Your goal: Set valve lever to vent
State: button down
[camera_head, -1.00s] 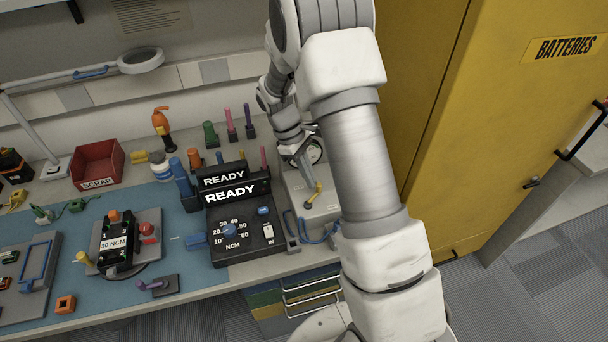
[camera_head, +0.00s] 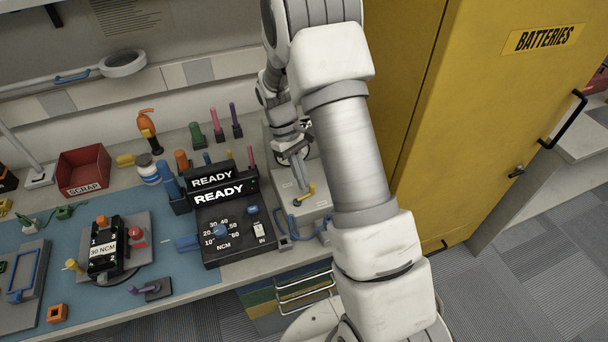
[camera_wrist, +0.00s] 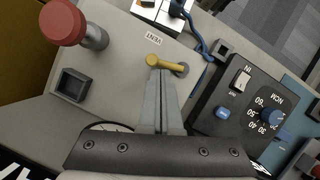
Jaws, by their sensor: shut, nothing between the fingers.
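The valve lever (camera_wrist: 165,64) is a short yellow bar on a grey panel (camera_wrist: 120,60). In the wrist view it lies roughly crosswise, its free end to the left just below the VENT label (camera_wrist: 153,40). My gripper (camera_wrist: 161,74) is shut and empty. Its fingertips are at the lever's side, overlapping its lower edge; I cannot tell whether they touch. In the head view the lever (camera_head: 309,191) shows beside my gripper (camera_head: 301,184), at the right end of the bench. Part of the panel is hidden by my arm.
A red knob (camera_wrist: 62,22) stands up from the same panel. A black READY unit with an NCM dial (camera_head: 221,231) stands directly left of the panel. Blue cable (camera_wrist: 194,38) runs near the panel's edge. A yellow battery cabinet (camera_head: 480,120) stands to the right.

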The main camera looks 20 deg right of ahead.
jog(key=shift+s+a, duration=0.15)
jog(key=shift+a, duration=0.1)
jog(key=v, duration=1.7)
jog(key=shift+r+p, duration=0.2)
jog(key=shift+p, duration=0.1)
